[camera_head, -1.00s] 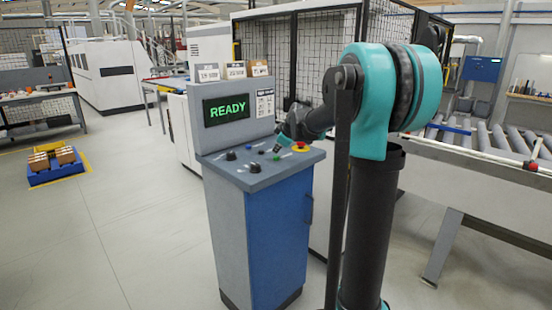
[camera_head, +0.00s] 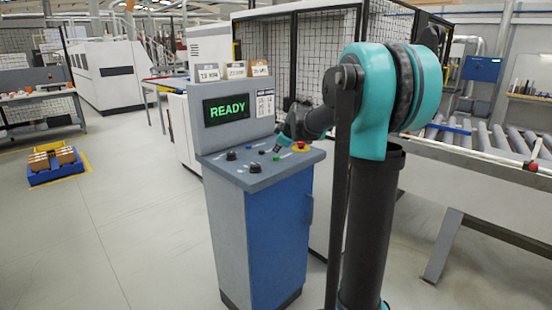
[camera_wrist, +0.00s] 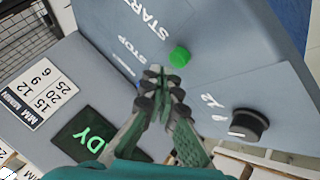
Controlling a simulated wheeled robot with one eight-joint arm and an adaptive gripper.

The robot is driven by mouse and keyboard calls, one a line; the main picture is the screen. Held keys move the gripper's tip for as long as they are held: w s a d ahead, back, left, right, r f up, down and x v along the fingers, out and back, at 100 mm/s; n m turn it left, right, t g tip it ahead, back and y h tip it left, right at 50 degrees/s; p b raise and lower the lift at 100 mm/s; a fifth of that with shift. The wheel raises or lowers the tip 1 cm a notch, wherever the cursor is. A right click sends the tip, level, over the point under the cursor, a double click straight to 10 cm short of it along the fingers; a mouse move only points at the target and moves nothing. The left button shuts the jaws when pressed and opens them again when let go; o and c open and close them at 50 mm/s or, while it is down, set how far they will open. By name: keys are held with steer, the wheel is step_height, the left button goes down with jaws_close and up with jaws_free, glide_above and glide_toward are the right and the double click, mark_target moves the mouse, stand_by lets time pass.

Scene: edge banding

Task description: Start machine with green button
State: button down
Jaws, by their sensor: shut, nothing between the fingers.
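The green button (camera_wrist: 180,56) is on the sloping panel below the word START in the wrist view. It also shows small in the head view (camera_head: 277,158). My gripper (camera_wrist: 155,72) is shut and empty, its fingertips just beside the green button in the picture; I cannot tell whether they touch the panel. In the head view my gripper (camera_head: 279,147) is close above the console panel, near the button. The console's display (camera_head: 226,108) reads READY in green; part of it shows in the wrist view (camera_wrist: 88,140).
A black knob (camera_wrist: 248,124) is right of the green button in the wrist view. A red and yellow emergency stop (camera_head: 300,147) is on the panel's right. The console (camera_head: 240,240) stands on open floor. A roller conveyor (camera_head: 480,140) is at the right.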

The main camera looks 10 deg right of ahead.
steer(key=shift+f, duration=0.15)
steer(key=shift+f, duration=0.25)
